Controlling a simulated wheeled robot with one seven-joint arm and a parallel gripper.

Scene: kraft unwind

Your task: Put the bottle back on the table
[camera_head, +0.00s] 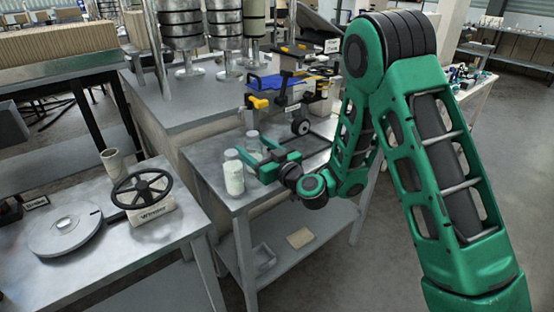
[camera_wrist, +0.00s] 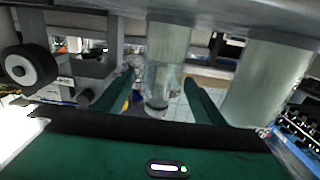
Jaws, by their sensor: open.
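A clear, pale bottle (camera_head: 252,146) is upright at the near left part of the metal table (camera_head: 225,193) and appears to stand on it. In the wrist view, which looks upside down, the bottle (camera_wrist: 168,50) is between the two green fingers. My gripper (camera_head: 258,155) is open around the bottle, with gaps at its sides in the wrist view (camera_wrist: 158,85). A second bottle (camera_head: 233,177), whitish and larger in the picture, stands nearer the table's front left. It also shows at right in the wrist view (camera_wrist: 268,78), outside the fingers.
A machine with a black roller (camera_head: 300,127) and yellow handle (camera_head: 258,102) stands behind the bottles. A bench with a black handwheel (camera_head: 142,188) is at left. A lower shelf (camera_head: 285,245) is under the table. Bare tabletop is left of the bottles.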

